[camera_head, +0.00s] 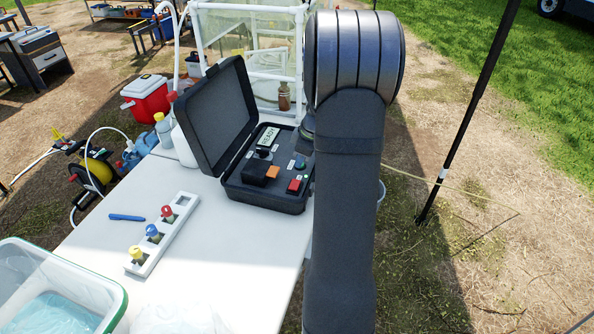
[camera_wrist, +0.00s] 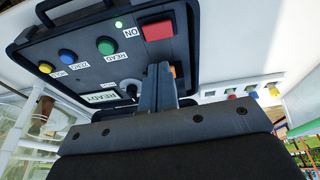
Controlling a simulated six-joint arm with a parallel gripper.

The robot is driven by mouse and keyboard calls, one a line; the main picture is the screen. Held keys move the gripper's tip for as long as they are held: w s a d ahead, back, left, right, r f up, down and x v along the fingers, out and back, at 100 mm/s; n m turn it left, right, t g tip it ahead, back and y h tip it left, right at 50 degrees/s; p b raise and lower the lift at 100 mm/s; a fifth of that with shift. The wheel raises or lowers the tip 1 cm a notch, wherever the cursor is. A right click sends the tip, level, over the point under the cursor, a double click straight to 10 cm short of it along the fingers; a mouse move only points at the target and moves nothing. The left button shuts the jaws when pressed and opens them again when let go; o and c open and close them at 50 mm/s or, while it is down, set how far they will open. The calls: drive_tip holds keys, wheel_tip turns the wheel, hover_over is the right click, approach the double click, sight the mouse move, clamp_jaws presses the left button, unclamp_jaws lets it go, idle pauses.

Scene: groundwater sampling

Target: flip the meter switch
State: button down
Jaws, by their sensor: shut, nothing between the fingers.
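The meter sits in an open black case (camera_head: 228,180) on the white table, its lid raised at the left. In the wrist view the panel looks turned over. The red switch (camera_wrist: 157,30) shows clear of my fingers; it also shows in the head view (camera_head: 294,186). A small green light (camera_wrist: 119,25) is lit beside the "ON" label. The display (camera_wrist: 103,98) reads READY. My gripper (camera_wrist: 160,72) is shut and empty, its fingertips over the panel just below the red switch in the wrist view. Whether they touch the panel cannot be told. The head view hides the fingers behind my arm.
Green (camera_wrist: 105,46), blue (camera_wrist: 67,56) and yellow (camera_wrist: 46,67) buttons and a black knob (camera_wrist: 131,88) share the panel. A white rack (camera_head: 181,216) with capped vials, a blue pen (camera_head: 127,217) and a clear bin (camera_head: 108,318) stand on the table.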

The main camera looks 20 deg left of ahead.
drive_tip(key=v, duration=0.5)
drive_tip(key=shift+s+r, duration=0.25)
drive_tip(key=shift+s, duration=0.05)
drive_tip(key=d+f+y, duration=0.2)
drive_tip(key=d+y, duration=0.3)
drive_tip(key=shift+d+f+y, duration=0.3)
drive_tip(key=shift+d, duration=0.1)
drive_tip(key=shift+a+f, duration=0.1)
